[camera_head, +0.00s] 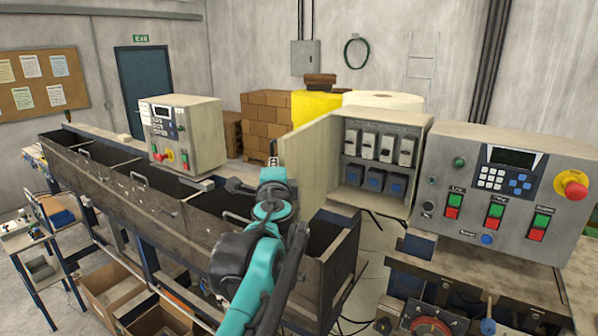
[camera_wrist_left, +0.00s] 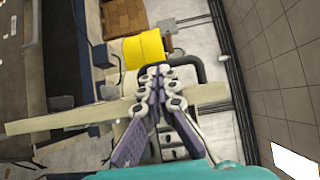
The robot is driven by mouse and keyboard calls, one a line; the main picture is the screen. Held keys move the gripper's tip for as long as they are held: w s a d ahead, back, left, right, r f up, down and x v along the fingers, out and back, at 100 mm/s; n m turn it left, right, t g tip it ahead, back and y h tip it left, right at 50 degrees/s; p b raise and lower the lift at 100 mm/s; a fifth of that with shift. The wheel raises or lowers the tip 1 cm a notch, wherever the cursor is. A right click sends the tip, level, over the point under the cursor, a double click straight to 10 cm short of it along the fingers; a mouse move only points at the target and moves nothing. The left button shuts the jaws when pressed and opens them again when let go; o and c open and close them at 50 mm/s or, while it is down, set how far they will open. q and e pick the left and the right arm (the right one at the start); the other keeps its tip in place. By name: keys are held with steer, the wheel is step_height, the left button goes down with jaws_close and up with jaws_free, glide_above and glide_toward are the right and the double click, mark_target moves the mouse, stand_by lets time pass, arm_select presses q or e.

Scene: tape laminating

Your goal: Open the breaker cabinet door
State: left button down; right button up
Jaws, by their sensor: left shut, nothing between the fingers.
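The breaker cabinet (camera_head: 385,121) stands right of centre in the head view with its beige door (camera_head: 309,165) swung wide open to the left. Several white breakers (camera_head: 379,147) and blue ones below show inside. My left gripper (camera_head: 274,162) is shut and empty beside the door's outer left part; whether it touches the door is unclear. In the left wrist view my left gripper (camera_wrist_left: 158,78) has its fingertips together, overlapping the door (camera_wrist_left: 60,120), which shows as a long beige strip. My right gripper is in neither view.
A control panel (camera_head: 500,190) with buttons and a red knob stands right of the cabinet. A long dark bin conveyor (camera_head: 190,222) lies below my left arm. A smaller control box (camera_head: 182,134) stands on the left. Yellow rolls (camera_wrist_left: 146,50) and boxes lie behind.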

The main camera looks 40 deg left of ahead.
arm_select(q)
steer(key=w+a+m+t+h, duration=0.1)
steer(key=a+m+t+h, duration=0.1)
steer(key=a, duration=1)
steer(key=shift+a+m+t+h+b, duration=0.25)
steer(key=shift+m+h+b, duration=0.25)
steer(key=shift+h, duration=0.5)
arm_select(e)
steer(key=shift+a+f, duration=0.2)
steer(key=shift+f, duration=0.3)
arm_select(q)
steer(key=shift+w, duration=0.1)
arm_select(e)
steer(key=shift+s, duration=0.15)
